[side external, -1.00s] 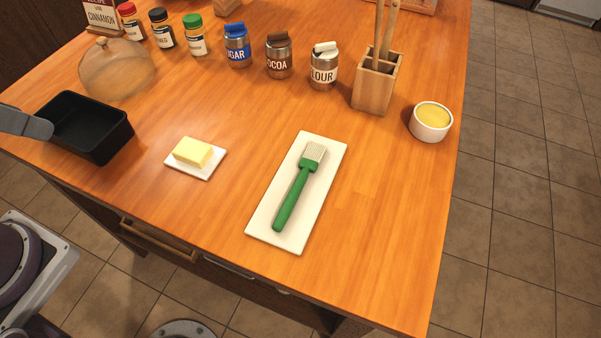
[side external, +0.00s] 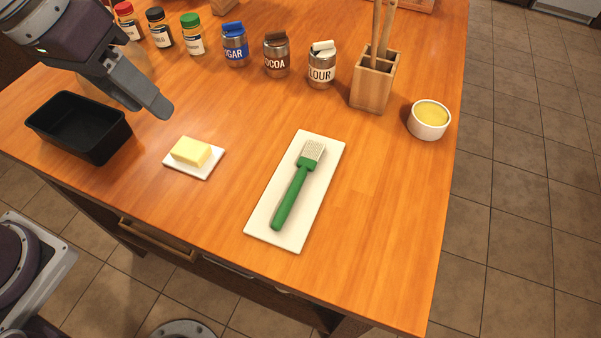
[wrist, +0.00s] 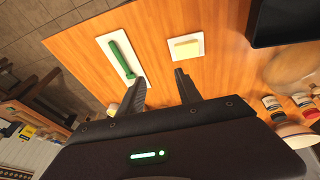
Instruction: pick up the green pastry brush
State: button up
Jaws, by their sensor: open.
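The green pastry brush (side external: 291,194) lies on a white rectangular board (side external: 270,228) near the front middle of the wooden counter. Its pale bristles point to the back and its green handle to the front. My gripper (side external: 158,108) is at the upper left in the side view, above the counter near the black pan and well apart from the brush. In the wrist view the two fingers of my gripper (wrist: 160,82) stand apart with nothing between them. The brush (wrist: 121,58) shows there at the upper left, beyond the fingertips.
A butter block (side external: 191,151) on a small white plate (side external: 208,172) sits left of the board. A black loaf pan (side external: 80,125) is at the left. Labelled jars (side external: 276,56), a wooden utensil holder (side external: 372,85) and a white bowl (side external: 428,122) stand behind. Counter right of the board is clear.

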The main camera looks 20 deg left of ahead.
jog(key=w+d+f+g, duration=0.1)
jog(key=w+d+f, duration=0.25)
jog(key=d, duration=0.25)
jog(key=g+h, duration=0.2)
send_near(285, 201)
jog(key=shift+n, duration=0.3)
jog(key=x, duration=0.7)
jog(key=shift+w+d+f, duration=0.1)
jog(key=shift+f, duration=0.5)
